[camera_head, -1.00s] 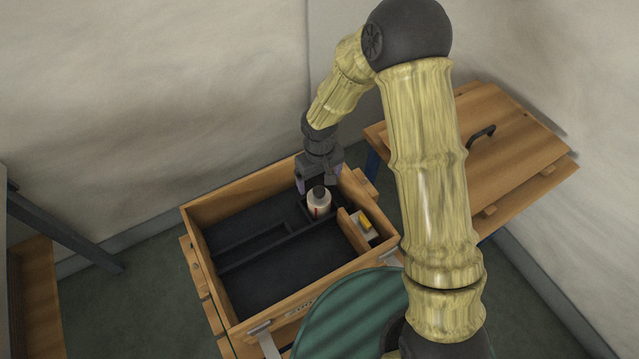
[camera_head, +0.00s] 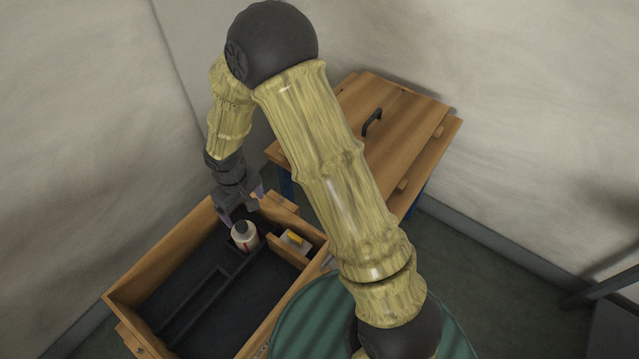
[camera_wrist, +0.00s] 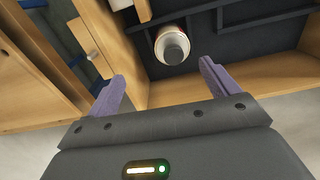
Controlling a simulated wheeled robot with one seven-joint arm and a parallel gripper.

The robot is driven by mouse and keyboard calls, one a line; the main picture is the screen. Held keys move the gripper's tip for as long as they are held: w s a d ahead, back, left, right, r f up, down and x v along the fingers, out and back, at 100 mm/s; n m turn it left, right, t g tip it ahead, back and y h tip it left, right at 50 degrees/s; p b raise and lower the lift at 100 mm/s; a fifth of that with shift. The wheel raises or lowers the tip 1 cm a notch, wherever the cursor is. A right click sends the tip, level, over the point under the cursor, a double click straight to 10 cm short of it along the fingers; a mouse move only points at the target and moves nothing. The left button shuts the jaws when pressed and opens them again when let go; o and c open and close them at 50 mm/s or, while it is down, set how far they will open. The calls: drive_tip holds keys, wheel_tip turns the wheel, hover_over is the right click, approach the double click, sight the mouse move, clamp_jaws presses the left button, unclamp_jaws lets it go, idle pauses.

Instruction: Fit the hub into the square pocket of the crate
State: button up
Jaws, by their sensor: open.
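The wooden crate (camera_head: 160,262) has a dark inside with low dark dividers. A white cylinder with a dark round top and a red mark (camera_head: 243,236) stands upright in the crate's corner pocket (camera_head: 262,246), between dark walls; whether it is fully seated is not clear. It also shows in the wrist view (camera_wrist: 171,46). No label names the hub; this cylinder may be it. My gripper (camera_head: 242,205) is open and empty, behind and above the cylinder. In the wrist view its two purple fingers (camera_wrist: 160,88) are apart, with the cylinder beyond them, not between the tips.
A white block with a yellow part (camera_head: 294,240) sits in the crate's side compartment, behind a wooden partition. A wooden lid or board with a black handle (camera_head: 372,122) lies on a stand at the back. A round green surface (camera_head: 315,318) is at the front.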

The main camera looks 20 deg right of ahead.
drive_tip(key=s+d+r+m+t, duration=0.1)
drive_tip(key=s+d+r+m, duration=0.2)
drive_tip(key=s+d+r, duration=0.2)
drive_tip(key=s+d+r+m+t, duration=0.1)
drive_tip(key=s+d+r+m, duration=0.2)
drive_tip(key=d+r, duration=0.7)
drive_tip(key=s+d, duration=0.2)
drive_tip(key=d, duration=0.2)
drive_tip(key=shift+s+d+m, duration=0.2)
drive_tip(key=shift+m, duration=0.2)
wheel_tip(320, 180, up, 10)
drive_tip(key=p, duration=1)
